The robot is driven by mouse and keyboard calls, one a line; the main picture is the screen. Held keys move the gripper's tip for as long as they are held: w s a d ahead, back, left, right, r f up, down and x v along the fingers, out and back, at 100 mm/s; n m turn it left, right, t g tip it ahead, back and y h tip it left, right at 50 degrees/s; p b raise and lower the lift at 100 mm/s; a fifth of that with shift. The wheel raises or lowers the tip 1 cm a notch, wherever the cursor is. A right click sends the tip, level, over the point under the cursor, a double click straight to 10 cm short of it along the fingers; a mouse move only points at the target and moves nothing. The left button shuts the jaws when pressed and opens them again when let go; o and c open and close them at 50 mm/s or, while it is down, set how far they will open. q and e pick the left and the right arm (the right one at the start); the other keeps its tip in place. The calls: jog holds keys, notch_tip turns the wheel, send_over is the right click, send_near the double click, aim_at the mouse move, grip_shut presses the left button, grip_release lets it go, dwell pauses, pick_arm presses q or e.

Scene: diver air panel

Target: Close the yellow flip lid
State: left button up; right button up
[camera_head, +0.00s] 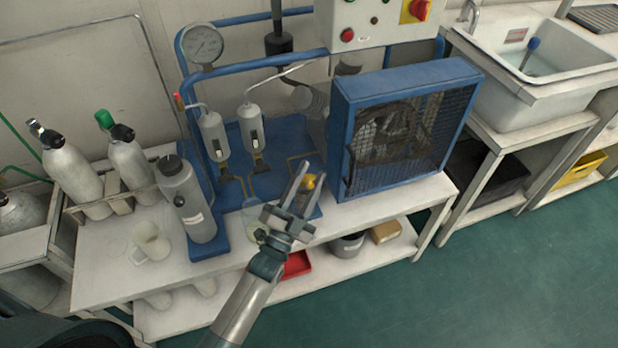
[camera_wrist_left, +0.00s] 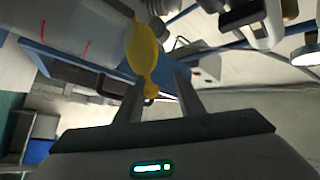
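The yellow flip lid (camera_head: 309,182) shows as a small yellow patch between the fingers of my left gripper (camera_head: 311,172) in the head view. In the left wrist view the lid (camera_wrist_left: 143,45) is a rounded yellow piece with a narrow tab pointing toward my gripper. It sits at the end of a pale container with red marks (camera_wrist_left: 78,30). My left gripper (camera_wrist_left: 158,82) is open, its two fingers spread, with the tab's end near the gap between them. I cannot tell whether a finger touches it. The lid's hinge is not clear. My right gripper is not in view.
A grey bottle (camera_head: 183,200) and a white mug (camera_head: 149,241) stand on the bench (camera_head: 100,280) left of my gripper. A blue caged compressor (camera_head: 405,130) stands close on the right. Gauge (camera_head: 203,45) and filter cylinders (camera_head: 213,135) are behind. The floor at right is clear.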

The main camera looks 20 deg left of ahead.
pick_arm(q)
jog(key=shift+s+f, duration=0.1)
